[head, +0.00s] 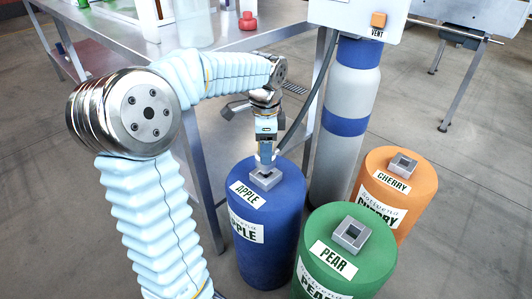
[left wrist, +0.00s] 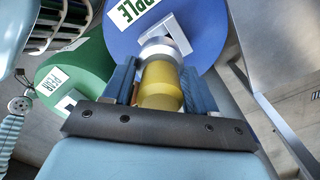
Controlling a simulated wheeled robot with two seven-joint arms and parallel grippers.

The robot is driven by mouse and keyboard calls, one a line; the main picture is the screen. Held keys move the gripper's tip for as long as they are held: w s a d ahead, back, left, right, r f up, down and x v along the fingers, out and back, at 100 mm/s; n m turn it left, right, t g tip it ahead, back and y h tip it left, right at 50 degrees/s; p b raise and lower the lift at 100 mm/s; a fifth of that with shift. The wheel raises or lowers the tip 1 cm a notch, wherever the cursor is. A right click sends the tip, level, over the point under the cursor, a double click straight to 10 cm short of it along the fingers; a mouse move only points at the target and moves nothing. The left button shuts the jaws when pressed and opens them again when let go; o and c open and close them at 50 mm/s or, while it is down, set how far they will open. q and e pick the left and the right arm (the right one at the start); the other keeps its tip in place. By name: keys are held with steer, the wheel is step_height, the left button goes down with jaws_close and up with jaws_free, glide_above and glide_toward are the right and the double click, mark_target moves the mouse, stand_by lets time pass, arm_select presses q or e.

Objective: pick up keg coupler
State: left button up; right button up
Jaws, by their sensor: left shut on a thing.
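The keg coupler (left wrist: 160,88) is a yellow-brass cylinder with a silver collar, seen in the left wrist view between two blue finger pads. My left gripper (head: 265,147) is shut on it above the blue APPLE keg (head: 262,235). The coupler's silver end is at the grey square fitting (head: 264,180) on the keg's top; I cannot tell whether it sits inside it or just over it. In the head view the gripper hides most of the coupler. My right gripper is not in view.
A green PEAR keg (head: 335,285) and an orange CHERRY keg (head: 410,190) stand to the right, each with a square fitting on top. A blue-grey cylinder (head: 350,95) stands under the VENT box (head: 352,15). A dark hose (head: 313,100) hangs beside the gripper. A metal table (head: 120,35) is behind.

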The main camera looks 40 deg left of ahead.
arm_select(q)
steer(key=s+d+r, duration=0.7)
steer(key=s+r, duration=0.1)
steer(key=s, duration=0.2)
steer(key=shift+s+d+r, duration=0.2)
steer(key=shift+s+r, duration=0.15)
